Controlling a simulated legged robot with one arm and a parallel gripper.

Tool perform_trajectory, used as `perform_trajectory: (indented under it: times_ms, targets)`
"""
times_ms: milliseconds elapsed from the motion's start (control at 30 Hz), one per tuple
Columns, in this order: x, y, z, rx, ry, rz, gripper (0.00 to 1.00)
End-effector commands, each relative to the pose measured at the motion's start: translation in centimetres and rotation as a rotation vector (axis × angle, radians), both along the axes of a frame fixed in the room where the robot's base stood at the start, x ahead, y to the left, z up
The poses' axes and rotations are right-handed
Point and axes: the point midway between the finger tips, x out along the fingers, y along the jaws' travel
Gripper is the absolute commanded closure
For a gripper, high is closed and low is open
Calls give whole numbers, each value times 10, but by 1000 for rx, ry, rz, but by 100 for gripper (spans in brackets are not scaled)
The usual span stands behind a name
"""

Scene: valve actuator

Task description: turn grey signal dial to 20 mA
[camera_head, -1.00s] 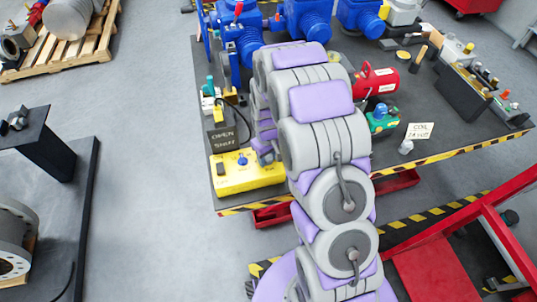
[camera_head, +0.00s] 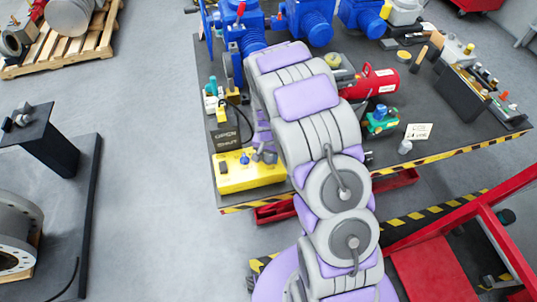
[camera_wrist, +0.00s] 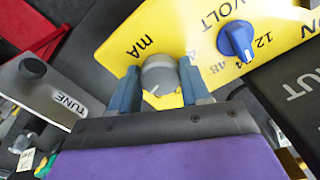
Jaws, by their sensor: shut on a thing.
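The grey signal dial (camera_wrist: 160,75) sits on the yellow box beside an upside-down "mA" label in the wrist view. My gripper (camera_wrist: 158,80) has one blue-grey finger on each side of the dial, closed on it. A short pale pointer line shows on the dial's near side, towards the picture's lower left. The scale numbers around this dial cannot be made out. In the head view the yellow box (camera_head: 232,180) stands at the table's front left corner. My gripper (camera_head: 268,157) is at its right end, and the dial is hidden there.
A blue VOLT knob (camera_wrist: 236,41) is on the same yellow box, close to my right-hand finger in the wrist view. A dark OPEN/SHUT box (camera_head: 224,136) stands behind. A grey TUNE box (camera_wrist: 48,85) lies left in the wrist view. Blue valve actuators (camera_head: 305,22) stand farther back.

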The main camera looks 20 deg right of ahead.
Motion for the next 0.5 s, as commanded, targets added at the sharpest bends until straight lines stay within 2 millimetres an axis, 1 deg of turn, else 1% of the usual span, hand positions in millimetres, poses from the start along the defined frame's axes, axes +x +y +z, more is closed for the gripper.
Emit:
perform_trajectory:
  times_ms: [33,200,500]
  targets:
    - [5,0,3,-1,-14,-23,84]
    - [5,0,3,0,-15,-91,84]
    - [5,0,2,0,-15,-133,84]
